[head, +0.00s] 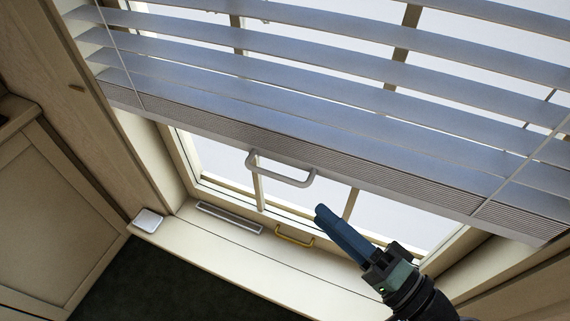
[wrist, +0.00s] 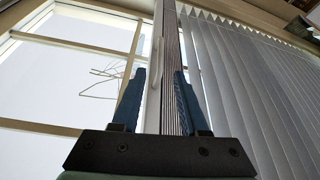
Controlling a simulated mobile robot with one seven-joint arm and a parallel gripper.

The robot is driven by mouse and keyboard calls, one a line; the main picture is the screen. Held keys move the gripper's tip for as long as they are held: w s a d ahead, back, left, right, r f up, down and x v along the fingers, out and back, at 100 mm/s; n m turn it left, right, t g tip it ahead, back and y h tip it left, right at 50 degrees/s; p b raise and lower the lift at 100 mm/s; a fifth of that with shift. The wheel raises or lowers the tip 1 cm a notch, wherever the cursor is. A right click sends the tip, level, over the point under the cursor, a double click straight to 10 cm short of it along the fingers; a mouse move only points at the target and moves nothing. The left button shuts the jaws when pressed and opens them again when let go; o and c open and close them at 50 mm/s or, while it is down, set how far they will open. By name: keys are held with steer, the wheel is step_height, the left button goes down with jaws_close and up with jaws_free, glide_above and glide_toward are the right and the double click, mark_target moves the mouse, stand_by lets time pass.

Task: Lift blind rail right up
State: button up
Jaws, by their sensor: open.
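The blind rail (head: 330,165) is the ribbed grey bottom bar of a slatted blind, hanging at a slant partway over the window. A pale U-shaped handle (head: 282,181) sticks out from its lower edge. My gripper (head: 321,212) is open and empty, just below and right of the handle in the head view, apart from it. In the wrist view, the rail (wrist: 171,70) runs upright between my two blue fingers (wrist: 159,75), seen beyond them. The handle (wrist: 155,62) shows there as a thin pale bar beside the rail, partly hidden.
Blind slats (head: 330,85) fill the upper window. Below is a cream sill (head: 205,250) with a yellow handle (head: 295,237), a grey slotted plate (head: 230,217) and a small white box (head: 148,220). Wooden window framing and a cabinet (head: 45,215) stand at left. Space before the window is free.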

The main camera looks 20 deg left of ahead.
mark_target(274, 173)
steer(key=p+x, duration=0.2)
steer(key=x, duration=1)
steer(key=shift+a, duration=0.15)
jaws_close()
stand_by(0.9)
